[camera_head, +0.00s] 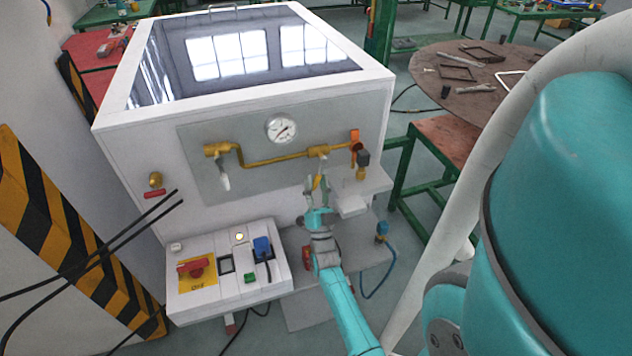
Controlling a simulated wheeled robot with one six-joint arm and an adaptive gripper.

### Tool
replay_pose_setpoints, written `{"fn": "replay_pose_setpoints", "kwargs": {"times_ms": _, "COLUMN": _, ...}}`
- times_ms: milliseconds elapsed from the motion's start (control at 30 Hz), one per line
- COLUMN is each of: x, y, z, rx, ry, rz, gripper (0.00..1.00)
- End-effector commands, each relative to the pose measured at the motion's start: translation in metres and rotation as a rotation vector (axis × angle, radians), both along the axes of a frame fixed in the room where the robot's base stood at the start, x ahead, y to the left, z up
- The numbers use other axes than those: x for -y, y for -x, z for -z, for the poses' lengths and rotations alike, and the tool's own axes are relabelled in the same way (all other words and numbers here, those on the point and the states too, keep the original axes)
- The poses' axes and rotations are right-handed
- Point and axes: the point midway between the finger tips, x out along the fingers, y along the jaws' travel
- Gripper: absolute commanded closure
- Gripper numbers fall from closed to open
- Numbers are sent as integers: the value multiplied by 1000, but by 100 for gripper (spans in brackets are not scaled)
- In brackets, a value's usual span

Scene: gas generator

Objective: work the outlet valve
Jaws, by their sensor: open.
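A brass pipe (275,161) runs across the grey front panel of the white generator cabinet. One valve with a pale lever hanging down (222,178) sits at its left end. Another brass valve (318,151) sits near its right end, its pale lever partly hidden by my gripper. An upright orange handle (354,136) stands at the far right end of the pipe. I cannot tell which of these is the outlet valve. My gripper (318,186) is open, fingers pointing up, just below the right brass valve. Whether a finger touches its lever is unclear.
A round pressure gauge (281,128) is above the pipe. A control box (228,271) with a red switch (193,268) juts out at lower left. A small white ledge (362,186) juts out right of my gripper. A blue hose (378,278) hangs below it.

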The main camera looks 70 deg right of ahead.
Motion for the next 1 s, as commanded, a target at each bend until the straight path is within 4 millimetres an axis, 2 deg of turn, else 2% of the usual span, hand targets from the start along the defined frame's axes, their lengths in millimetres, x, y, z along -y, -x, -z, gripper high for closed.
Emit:
{"fn": "replay_pose_setpoints", "kwargs": {"times_ms": 267, "x": -30, "y": 17, "z": 35, "rx": -3, "ry": -4, "rz": -1, "gripper": 57}}
{"fn": "replay_pose_setpoints", "kwargs": {"times_ms": 700, "x": -106, "y": 59, "z": 33, "rx": -2, "ry": -3, "rz": -3, "gripper": 57}}
{"fn": "replay_pose_setpoints", "kwargs": {"times_ms": 900, "x": -126, "y": 71, "z": 32, "rx": -1, "ry": -1, "rz": -1, "gripper": 57}}
{"fn": "replay_pose_setpoints", "kwargs": {"times_ms": 1000, "x": -131, "y": 73, "z": 32, "rx": 0, "ry": -1, "rz": -1, "gripper": 57}}
